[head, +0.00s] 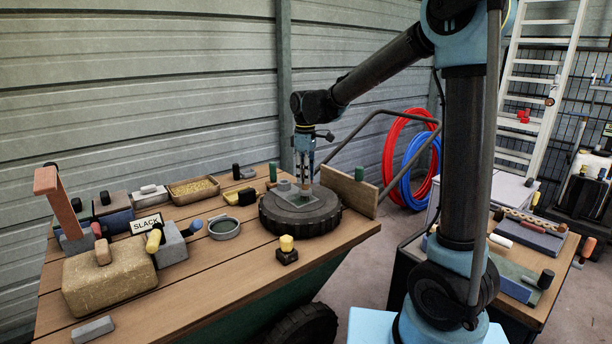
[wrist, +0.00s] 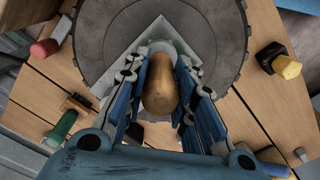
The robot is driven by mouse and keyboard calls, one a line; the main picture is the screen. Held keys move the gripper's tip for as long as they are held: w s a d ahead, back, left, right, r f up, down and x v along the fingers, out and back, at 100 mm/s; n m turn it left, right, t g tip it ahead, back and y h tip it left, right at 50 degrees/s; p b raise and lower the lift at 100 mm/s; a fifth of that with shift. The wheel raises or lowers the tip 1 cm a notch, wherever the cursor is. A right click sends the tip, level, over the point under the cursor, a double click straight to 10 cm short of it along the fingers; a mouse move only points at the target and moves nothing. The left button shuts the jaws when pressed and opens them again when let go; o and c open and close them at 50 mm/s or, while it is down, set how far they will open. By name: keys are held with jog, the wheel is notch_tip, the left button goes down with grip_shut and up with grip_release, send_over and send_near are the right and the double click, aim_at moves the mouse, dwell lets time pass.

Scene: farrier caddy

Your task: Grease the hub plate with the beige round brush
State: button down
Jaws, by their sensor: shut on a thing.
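My gripper (head: 304,172) is low over a dark round wheel (head: 298,217) on the wooden bench. In the wrist view its fingers (wrist: 160,95) are shut on a tan, rounded handle (wrist: 160,84), which looks like the beige round brush. The brush's lower end is hidden beneath the handle and fingers. A grey-green flat plate, seemingly the hub plate (wrist: 150,36), lies on the wheel under the brush, one corner pointing up in the wrist view. I cannot tell whether the bristles touch it. A round metal dish (head: 224,237) with dark green contents stands left of the wheel.
A yellow-topped dark block (head: 287,252) stands in front of the wheel. An upright wooden board (head: 348,192) stands close at its right. A tan block (head: 110,280), a SLACK sign (head: 146,224) and a shallow yellow-filled tray (head: 193,189) crowd the left. The front bench strip is fairly clear.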

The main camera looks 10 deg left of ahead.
jog(key=shift+d+f, duration=0.1)
jog(key=shift+w+d, duration=0.1)
jog(key=shift+d, duration=1.05)
jog(key=shift+a, duration=0.15)
jog(key=shift+a, duration=1.05)
jog(key=shift+d, duration=0.15)
jog(key=shift+a, duration=1.2)
